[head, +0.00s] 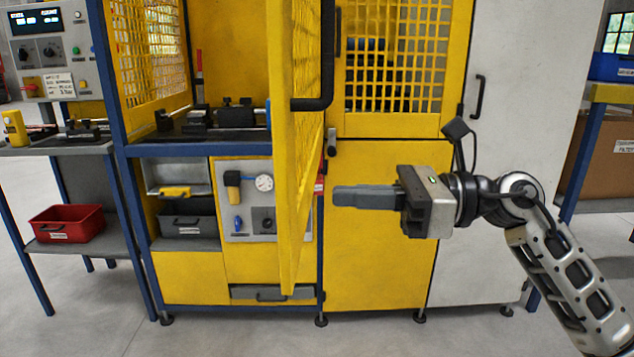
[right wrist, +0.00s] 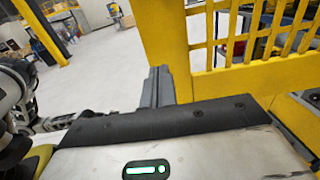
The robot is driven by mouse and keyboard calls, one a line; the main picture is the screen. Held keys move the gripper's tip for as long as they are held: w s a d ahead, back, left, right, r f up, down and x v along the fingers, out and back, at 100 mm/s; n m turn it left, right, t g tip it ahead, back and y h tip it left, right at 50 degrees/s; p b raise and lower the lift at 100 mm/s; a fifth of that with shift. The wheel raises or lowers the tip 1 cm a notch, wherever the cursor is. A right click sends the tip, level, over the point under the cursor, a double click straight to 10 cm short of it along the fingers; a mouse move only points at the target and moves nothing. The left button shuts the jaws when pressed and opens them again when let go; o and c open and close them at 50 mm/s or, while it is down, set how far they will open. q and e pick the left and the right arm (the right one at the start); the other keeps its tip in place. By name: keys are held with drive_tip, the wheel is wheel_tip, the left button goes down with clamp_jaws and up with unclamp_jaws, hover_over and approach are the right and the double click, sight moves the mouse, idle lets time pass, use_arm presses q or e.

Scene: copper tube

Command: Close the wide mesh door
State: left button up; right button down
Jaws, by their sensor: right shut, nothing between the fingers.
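The wide mesh door (head: 290,190) is yellow and stands swung open, seen nearly edge-on in the middle of the head view. Its black bar handle (head: 326,62) is on its right side, high up. A yellow mesh panel (right wrist: 225,72), apparently this door, fills the upper right of the right wrist view. My right gripper (head: 336,196) is shut and empty, pointing left, just right of the door's lower part. Its fingers (right wrist: 158,74) also show in the right wrist view, beside the panel's edge. I cannot tell whether they touch. My left gripper is out of view.
The open bay behind the door holds a machine (head: 235,115) on a bench. A fixed yellow mesh panel (head: 395,60) and a grey cabinet (head: 520,160) are on the right. A red bin (head: 68,224) sits on a shelf at left. The floor in front is clear.

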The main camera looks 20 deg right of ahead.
sight(291, 194)
drive_tip(key=shift+p+x, duration=0.55)
drive_tip(key=shift+x, duration=1.85)
drive_tip(key=shift+a, duration=0.15)
